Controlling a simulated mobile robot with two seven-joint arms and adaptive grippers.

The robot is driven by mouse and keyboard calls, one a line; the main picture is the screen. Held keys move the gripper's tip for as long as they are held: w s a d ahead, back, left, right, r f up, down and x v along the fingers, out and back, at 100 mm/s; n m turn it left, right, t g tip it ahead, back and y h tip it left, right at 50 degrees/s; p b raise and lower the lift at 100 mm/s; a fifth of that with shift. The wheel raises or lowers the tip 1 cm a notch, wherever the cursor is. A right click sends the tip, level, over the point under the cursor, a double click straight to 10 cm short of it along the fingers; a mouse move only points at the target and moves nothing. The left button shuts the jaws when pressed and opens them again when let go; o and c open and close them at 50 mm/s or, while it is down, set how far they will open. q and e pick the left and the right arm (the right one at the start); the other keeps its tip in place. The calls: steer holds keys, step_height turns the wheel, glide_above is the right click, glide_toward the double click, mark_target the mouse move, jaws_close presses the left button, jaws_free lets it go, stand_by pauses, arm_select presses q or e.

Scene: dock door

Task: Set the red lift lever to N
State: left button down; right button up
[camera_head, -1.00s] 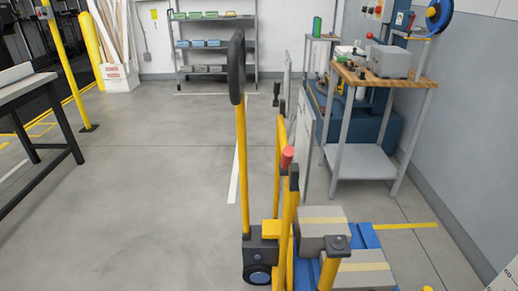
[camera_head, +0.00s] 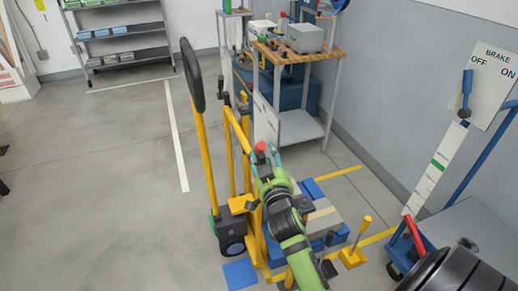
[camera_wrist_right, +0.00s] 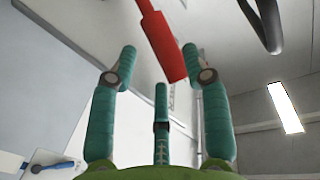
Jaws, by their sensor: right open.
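The lift lever's red grip (camera_head: 261,147) stands near the top of the yellow truck frame (camera_head: 229,125). My right gripper (camera_head: 263,158), with teal fingers on a green arm, is right at the red grip in the head view. In the right wrist view the red grip (camera_wrist_right: 165,45) comes down from the top between the tips of the spread fingers (camera_wrist_right: 160,62), closer to the right finger. The fingers are open; I cannot tell whether any touches it. No N mark is readable. My left gripper is not in view.
A wooden-topped stand (camera_head: 298,55) is behind. A brake sign (camera_head: 492,72) and blue cart are at right. The floor at left is clear.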

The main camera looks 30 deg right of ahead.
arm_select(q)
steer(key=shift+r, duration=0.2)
arm_select(e)
steer(key=shift+x, duration=1.4)
steer(key=shift+a, duration=0.1)
